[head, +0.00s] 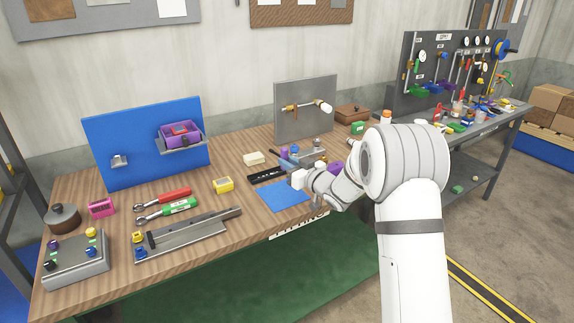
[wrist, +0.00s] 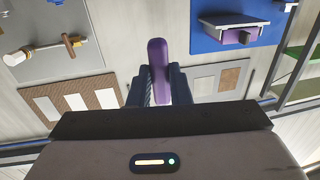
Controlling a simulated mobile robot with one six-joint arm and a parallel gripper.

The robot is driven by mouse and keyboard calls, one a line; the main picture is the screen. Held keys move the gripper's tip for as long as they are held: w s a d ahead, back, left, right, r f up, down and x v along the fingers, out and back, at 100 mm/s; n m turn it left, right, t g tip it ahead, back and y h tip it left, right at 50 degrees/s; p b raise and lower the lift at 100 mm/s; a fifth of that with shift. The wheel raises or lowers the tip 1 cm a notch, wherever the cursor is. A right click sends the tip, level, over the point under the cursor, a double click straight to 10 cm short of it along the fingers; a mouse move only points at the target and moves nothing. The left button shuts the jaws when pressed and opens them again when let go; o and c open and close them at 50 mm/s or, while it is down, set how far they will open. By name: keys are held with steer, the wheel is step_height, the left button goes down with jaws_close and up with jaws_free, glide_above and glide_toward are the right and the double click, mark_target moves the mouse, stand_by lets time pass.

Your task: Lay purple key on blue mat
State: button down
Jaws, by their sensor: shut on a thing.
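My gripper (wrist: 158,84) is shut on the purple key (wrist: 157,57), which stands up between the two dark fingers in the wrist view. The blue mat (head: 282,196) lies flat on the wooden bench near its front edge in the head view. My white wrist is over the bench at the mat's right side, close to its back right corner. The held key is too small and partly hidden to make out clearly in the head view. The mat's visible part is bare.
A black tray (head: 266,175), a yellow box (head: 223,185) and a cream block (head: 254,159) sit near the mat. A grey slide rail (head: 190,236) lies to the left. A grey panel with a pipe (head: 306,122) stands behind.

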steer(key=shift+d+f+b, duration=0.15)
steer(key=shift+f+b, duration=0.05)
steer(key=shift+b, duration=0.1)
steer(key=b, duration=0.6)
glide_above(290, 199)
step_height(290, 199, down, 6)
steer(key=shift+f, duration=0.15)
steer(key=shift+f+b, duration=1.4)
steer(key=shift+f, duration=0.35)
steer(key=c, duration=1.3)
jaws_free()
steer(key=shift+o, duration=0.2)
steer(key=shift+s, duration=0.1)
steer(key=shift+b+v, duration=0.45)
steer(key=shift+v, duration=2.05)
